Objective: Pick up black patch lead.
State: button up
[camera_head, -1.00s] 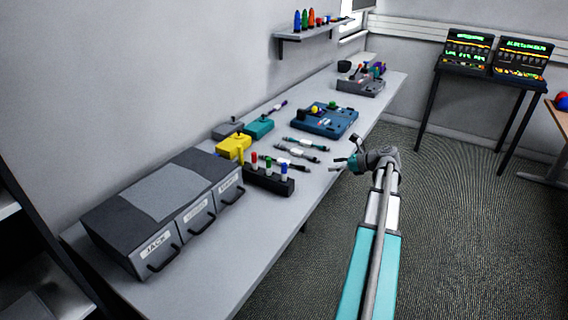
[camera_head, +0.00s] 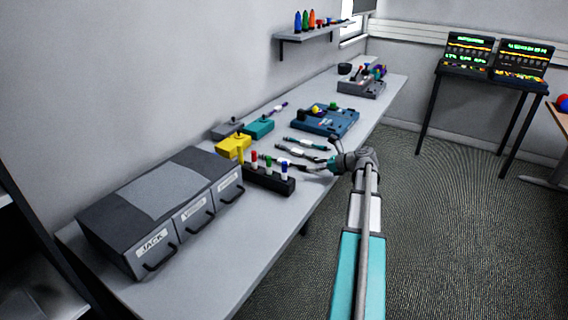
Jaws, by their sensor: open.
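Several short patch leads with white labels lie on the grey bench. A dark one that looks black (camera_head: 281,161) lies just behind the black rack, partly hidden by the rack's pegs. A greyish lead (camera_head: 294,151) and a teal-ended lead (camera_head: 308,143) lie behind it. My gripper (camera_head: 327,155) is open and empty at the bench's right edge, to the right of the leads. Its fingers point left toward them. One fingertip appears close to the right end of the dark lead; I cannot tell whether they touch.
The black rack (camera_head: 255,178) with coloured pegs stands in front of the leads. Yellow (camera_head: 233,146) and teal (camera_head: 258,127) boxes stand to the left, a blue device (camera_head: 325,121) behind. A drawer unit labelled JACK (camera_head: 153,251) fills the bench's near end.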

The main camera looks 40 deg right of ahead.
aim_at(304, 165)
jog(key=shift+b+x, duration=0.9)
jog(key=shift+x, duration=1.75)
jog(key=shift+r, duration=0.15)
grip_shut()
